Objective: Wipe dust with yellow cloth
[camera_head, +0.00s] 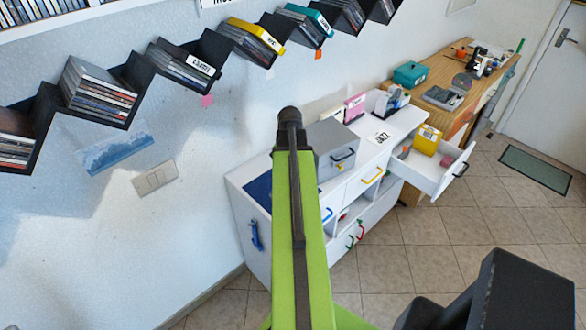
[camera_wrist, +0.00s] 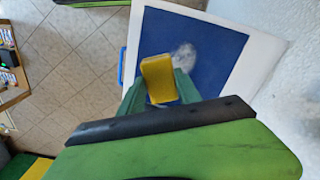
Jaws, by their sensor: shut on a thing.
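My gripper (camera_wrist: 160,88) shows in the wrist view with its green fingers shut on a yellow cloth (camera_wrist: 158,78), which looks like a small block. The cloth is over a dark blue mat (camera_wrist: 215,50) on a white top. A pale grey patch of dust (camera_wrist: 184,56) lies on the mat, just right of the cloth. I cannot tell whether the cloth touches the mat. In the head view my green arm hides the gripper and the cloth; part of the blue mat (camera_head: 259,188) shows left of the arm.
The white cabinet (camera_head: 240,220) stands against the wall. A grey box (camera_head: 326,150) sits on it, right of my arm. A drawer (camera_head: 440,172) stands open at its far end. Black zigzag shelves (camera_head: 135,75) with discs hang on the wall above. Tiled floor lies in front.

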